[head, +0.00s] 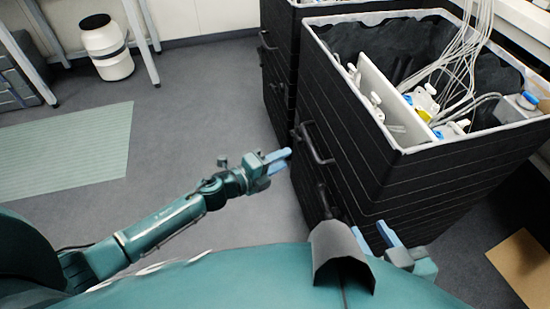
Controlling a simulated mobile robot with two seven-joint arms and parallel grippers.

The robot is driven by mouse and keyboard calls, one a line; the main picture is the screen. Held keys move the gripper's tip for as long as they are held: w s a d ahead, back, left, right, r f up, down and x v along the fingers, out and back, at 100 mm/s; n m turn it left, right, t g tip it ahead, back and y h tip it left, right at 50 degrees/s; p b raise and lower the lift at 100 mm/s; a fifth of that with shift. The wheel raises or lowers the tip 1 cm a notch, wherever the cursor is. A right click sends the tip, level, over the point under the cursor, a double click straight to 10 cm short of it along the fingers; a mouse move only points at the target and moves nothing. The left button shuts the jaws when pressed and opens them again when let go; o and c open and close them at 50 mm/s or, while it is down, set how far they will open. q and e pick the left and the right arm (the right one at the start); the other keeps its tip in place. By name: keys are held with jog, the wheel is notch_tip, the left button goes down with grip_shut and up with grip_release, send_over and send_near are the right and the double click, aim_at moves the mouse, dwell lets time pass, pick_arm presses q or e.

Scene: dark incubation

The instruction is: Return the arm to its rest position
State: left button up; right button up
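My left arm reaches out from the lower left over the grey floor. My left gripper (279,160) has light-blue fingers pointing right, toward the front of a black drawer cabinet (350,165), and nothing shows in it. Its fingers look close together, but the view does not show whether they are shut. My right gripper (376,237) is low at the cabinet's foot, partly hidden behind a dark curved piece. Its two light-blue fingers stand apart with nothing seen between them.
The cabinet's open top holds cables, a white panel (380,100) and fittings with blue and yellow parts. Handles (318,147) stick out of its front. A white container (105,47) stands at the back left near table legs. A green mat (65,155) lies on open floor.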

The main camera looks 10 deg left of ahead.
pick_arm(q)
jog(key=shift+s+a+r, duration=0.1)
jog(key=shift+s+a, duration=0.35)
jog(key=shift+s, duration=0.05)
